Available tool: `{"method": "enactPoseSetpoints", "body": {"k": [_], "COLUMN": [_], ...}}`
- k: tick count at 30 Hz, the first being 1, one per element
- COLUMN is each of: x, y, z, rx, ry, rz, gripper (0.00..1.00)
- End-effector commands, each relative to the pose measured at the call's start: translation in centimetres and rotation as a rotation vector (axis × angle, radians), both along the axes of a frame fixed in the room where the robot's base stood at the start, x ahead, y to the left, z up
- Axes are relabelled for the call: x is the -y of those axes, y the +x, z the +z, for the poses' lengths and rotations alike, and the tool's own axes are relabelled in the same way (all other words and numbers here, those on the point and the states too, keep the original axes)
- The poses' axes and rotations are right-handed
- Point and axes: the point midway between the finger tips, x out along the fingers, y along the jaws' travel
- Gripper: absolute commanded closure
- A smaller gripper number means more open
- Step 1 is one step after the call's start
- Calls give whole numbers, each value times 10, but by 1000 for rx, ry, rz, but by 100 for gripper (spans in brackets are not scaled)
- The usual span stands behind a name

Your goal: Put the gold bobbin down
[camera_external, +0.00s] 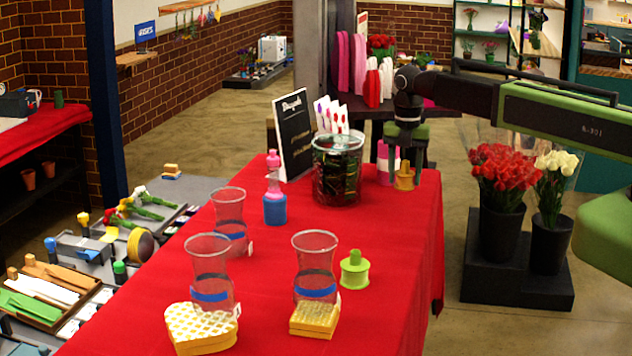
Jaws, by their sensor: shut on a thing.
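The gold bobbin (404,179) is at the far right part of the red-covered table (390,235). My gripper (404,158) comes down from above and is shut on its upper part. The bobbin looks upright. Its base is at or just above the cloth; I cannot tell whether it touches. A pink bobbin (383,170) stands just left of it, partly hidden. The fingertips are small and dark in this view.
A dark glass jar (337,175) stands left of the gripper, before a black sign (293,135). Clear vases (315,270) fill the front left. The cloth's right side is clear.

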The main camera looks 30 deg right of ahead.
Motion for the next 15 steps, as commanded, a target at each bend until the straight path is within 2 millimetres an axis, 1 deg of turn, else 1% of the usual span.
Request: {"method": "enactPoseSetpoints", "body": {"k": [1, 6, 9, 12, 15], "x": [-15, -60, -79, -90, -94], "y": [5, 14, 17, 19, 19], "z": [-18, -45, -55, -59, -59], "rx": [0, 0, 0, 0, 0], "ry": [0, 0, 0, 0, 0], "rz": [5, 4, 2, 1, -1], "gripper": [91, 91, 91, 91, 91]}}
